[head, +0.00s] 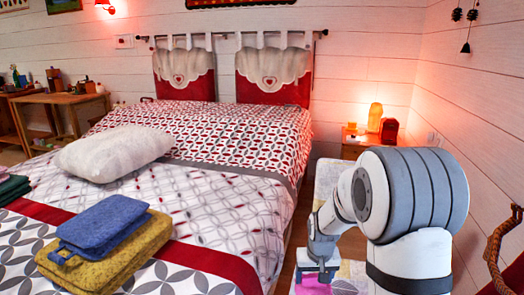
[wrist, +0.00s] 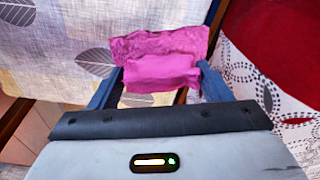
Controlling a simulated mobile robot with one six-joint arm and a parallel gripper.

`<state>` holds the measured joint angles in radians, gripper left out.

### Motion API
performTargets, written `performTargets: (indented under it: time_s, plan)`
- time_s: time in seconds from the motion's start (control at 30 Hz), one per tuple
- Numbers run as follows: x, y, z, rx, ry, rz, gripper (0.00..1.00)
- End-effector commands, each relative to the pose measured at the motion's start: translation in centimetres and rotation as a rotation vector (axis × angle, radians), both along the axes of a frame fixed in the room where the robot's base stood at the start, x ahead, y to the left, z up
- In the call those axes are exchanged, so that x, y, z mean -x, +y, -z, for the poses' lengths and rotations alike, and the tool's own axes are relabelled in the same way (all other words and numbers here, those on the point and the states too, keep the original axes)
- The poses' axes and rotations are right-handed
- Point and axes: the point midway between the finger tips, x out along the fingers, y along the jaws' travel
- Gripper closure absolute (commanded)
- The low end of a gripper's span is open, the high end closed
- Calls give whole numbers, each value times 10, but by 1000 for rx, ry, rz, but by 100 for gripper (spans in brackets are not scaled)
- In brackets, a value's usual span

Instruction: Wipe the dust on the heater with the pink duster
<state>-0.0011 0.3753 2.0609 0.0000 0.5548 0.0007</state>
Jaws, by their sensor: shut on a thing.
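The pink duster (wrist: 160,47) is a flat, folded-looking cloth held between the two blue fingers of my gripper (wrist: 160,74). My gripper (head: 318,272) is shut on it, at the bottom of the head view, where only a bit of the duster (head: 314,287) shows below the fingers. The duster is over or on a pale cloth with grey leaf prints; I cannot tell if it touches. I cannot make out the heater or any dust in either view.
The bed (head: 200,210) fills the left and middle, with a white pillow (head: 115,152), a blue folded towel (head: 102,222) and a yellow one (head: 120,268). A nightstand (head: 352,148) with a glowing lamp (head: 375,117) stands at the back right, against a white plank wall (head: 468,100).

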Motion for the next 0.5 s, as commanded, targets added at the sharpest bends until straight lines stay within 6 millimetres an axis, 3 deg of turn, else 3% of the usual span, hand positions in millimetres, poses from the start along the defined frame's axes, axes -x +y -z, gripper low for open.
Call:
performTargets:
  time_s: [0.5]
  plan:
    - [6, -1, -74, 0, 3, 0, 47]
